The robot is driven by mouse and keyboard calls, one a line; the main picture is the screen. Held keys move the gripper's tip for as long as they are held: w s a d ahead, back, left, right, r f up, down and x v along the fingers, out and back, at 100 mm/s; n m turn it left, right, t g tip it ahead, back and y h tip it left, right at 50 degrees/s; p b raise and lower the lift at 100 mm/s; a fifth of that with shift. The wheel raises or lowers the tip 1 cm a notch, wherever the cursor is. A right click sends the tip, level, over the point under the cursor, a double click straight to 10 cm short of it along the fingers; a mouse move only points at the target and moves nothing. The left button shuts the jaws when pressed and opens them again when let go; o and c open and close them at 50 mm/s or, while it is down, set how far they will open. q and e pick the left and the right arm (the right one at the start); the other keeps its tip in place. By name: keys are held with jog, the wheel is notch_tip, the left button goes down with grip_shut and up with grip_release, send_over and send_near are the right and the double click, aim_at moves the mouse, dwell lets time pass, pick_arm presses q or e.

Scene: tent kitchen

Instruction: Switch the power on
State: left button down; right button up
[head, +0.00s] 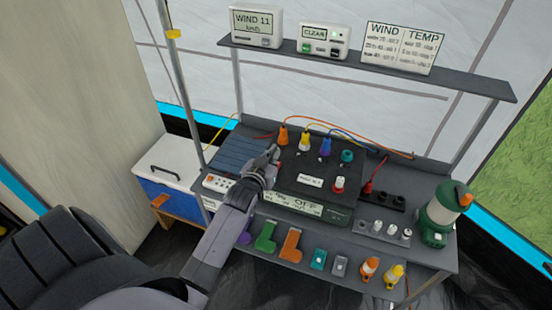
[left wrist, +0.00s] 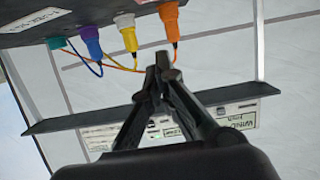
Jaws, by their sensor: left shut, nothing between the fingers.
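The black power box (head: 318,160) sits on the grey table with a white label (head: 310,180) on its top. A display on its front (head: 300,206) has text that seems to read "OF", partly unclear. A red-and-white knob (head: 339,185) stands at its front right. Orange (head: 283,136), white-and-yellow (head: 306,140), purple (head: 325,147) and teal (head: 347,156) plugs stand along its back. My left gripper (head: 273,154) is shut and empty over the box's left edge, hiding part of it. In the left wrist view its fingertips (left wrist: 163,68) are close to the orange plug (left wrist: 169,20); contact is unclear. My right gripper is not in view.
A solar panel (head: 238,153) and a white switch strip (head: 218,184) lie left of the box. A green lantern (head: 437,218) and black socket strip (head: 382,198) stand right. Several coloured pieces line the front edge. An upper shelf (head: 400,74) holds displays.

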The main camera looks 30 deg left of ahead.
pick_arm(q)
jog(key=shift+x, duration=0.95)
notch_tip(320, 180, down, 2)
jog(key=shift+w+f+p, duration=0.1)
jog(key=shift+f+p, duration=0.1)
jog(key=shift+p, duration=0.15)
jog(key=shift+f, duration=0.8)
